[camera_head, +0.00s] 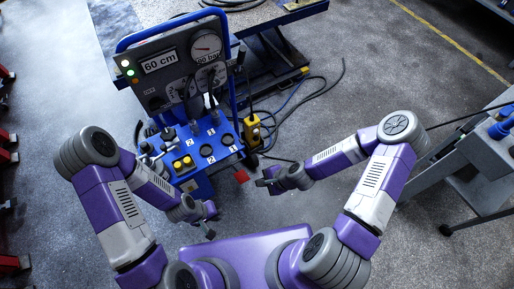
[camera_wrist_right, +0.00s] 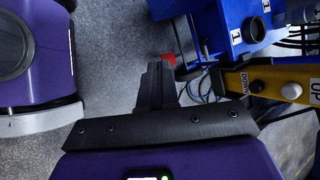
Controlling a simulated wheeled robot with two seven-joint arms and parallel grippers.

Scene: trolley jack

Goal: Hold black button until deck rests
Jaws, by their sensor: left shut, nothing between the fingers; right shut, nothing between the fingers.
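The yellow pendant (camera_head: 252,130) hangs beside the blue control trolley, right of its panel. In the right wrist view the pendant (camera_wrist_right: 270,82) is at the right edge. The lift deck (camera_head: 255,14) is at the top of the head view, partly cut off. My right gripper (camera_head: 262,183) is shut and empty, below the pendant and apart from it; its fingers (camera_wrist_right: 155,85) show mid-frame. My left gripper (camera_head: 210,232) is shut and empty near my base.
A grey bench (camera_head: 460,165) stands at right. A red tag (camera_head: 241,176) hangs by the trolley.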

